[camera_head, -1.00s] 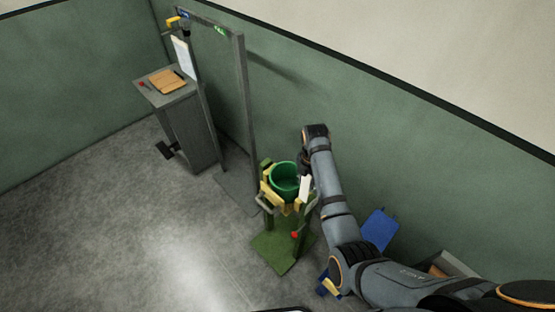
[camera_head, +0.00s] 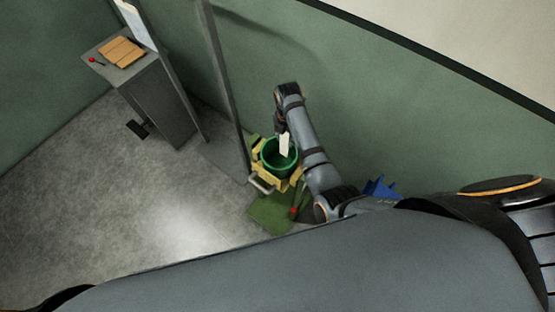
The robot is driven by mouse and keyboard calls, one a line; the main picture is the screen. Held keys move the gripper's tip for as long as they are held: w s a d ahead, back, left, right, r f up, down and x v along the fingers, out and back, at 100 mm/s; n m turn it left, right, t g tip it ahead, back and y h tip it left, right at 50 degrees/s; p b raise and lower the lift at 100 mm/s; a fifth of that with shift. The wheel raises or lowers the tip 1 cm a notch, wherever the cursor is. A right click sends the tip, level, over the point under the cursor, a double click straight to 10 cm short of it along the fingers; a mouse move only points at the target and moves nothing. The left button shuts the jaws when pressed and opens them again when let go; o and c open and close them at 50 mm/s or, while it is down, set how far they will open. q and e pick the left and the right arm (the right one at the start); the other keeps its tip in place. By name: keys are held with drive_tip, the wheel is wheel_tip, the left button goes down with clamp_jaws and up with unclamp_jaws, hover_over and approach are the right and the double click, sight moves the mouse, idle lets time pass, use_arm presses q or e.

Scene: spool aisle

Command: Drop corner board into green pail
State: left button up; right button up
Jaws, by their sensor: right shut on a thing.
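The green pail (camera_head: 270,161) sits in a yellow-edged stand beside the wall, with its open top facing up. The corner board (camera_head: 284,146) is a small pale strip that shows over the pail's opening, at its upper right part. My right gripper (camera_head: 281,127) is shut on the corner board, at the end of my right arm that comes down from above the pail. The fingers are small and partly hidden by the wrist. I cannot tell whether the board's lower end is inside the pail or above it. My left gripper is not in view.
A grey cabinet (camera_head: 153,97) with an orange-brown folder (camera_head: 121,52) on top stands at the left. A grey post (camera_head: 224,85) rises close to the pail's left. A blue object (camera_head: 380,188) lies right of my arm. The floor at lower left is clear.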

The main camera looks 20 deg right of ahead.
drive_tip(key=shift+s+f, duration=0.1)
drive_tip(key=shift+f, duration=0.6)
drive_tip(key=o, duration=1.1)
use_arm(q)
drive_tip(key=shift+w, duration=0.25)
use_arm(e)
wheel_tip(320, 180, up, 8)
drive_tip(key=shift+f, duration=0.25)
